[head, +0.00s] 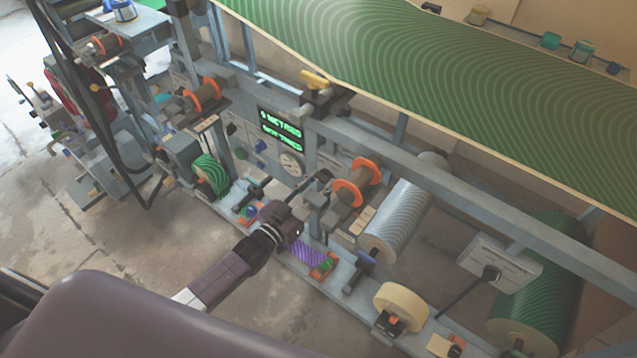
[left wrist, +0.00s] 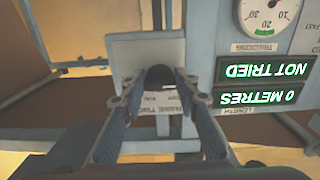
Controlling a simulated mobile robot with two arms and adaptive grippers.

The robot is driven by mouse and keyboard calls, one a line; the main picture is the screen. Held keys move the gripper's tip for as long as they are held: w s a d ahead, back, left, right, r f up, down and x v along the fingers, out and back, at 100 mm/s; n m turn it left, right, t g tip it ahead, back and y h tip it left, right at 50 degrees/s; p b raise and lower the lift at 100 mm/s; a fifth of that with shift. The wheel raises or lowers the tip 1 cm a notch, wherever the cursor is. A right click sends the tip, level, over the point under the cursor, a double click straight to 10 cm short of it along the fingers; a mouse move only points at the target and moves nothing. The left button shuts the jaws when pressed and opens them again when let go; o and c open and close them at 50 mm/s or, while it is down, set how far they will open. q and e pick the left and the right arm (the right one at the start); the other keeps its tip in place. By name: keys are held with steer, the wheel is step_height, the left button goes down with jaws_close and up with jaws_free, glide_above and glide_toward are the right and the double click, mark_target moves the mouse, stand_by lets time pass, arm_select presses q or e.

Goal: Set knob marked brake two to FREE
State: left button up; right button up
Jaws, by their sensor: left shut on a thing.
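My left gripper (head: 320,178) reaches in from the lower left of the head view to the front of the grey machine. In the left wrist view its two fingers (left wrist: 160,82) are closed around a dark knob (left wrist: 160,73). The knob sits on a pale plate (left wrist: 125,50) with small upside-down labels. One label (left wrist: 172,113), partly covered by a finger, seems to end in TWO. The knob's pointer and the FREE mark cannot be made out. In the head view the gripper hides the knob. My right gripper is not in view.
A green-lit display (head: 281,130) reads 0 METRES and NOT TRIED; a round dial (head: 291,163) is below it. An orange-flanged spool (head: 357,182) and a grey roller (head: 398,215) stand to the right. A purple roll (head: 306,252) lies below the gripper. Open floor lies at lower left.

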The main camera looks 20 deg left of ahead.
arm_select(q)
steer(key=shift+f, duration=0.1)
stand_by(0.3)
steer(key=o, duration=1.1)
steer(key=shift+o, duration=0.2)
steer(key=shift+s, duration=0.1)
steer(key=v, duration=1.2)
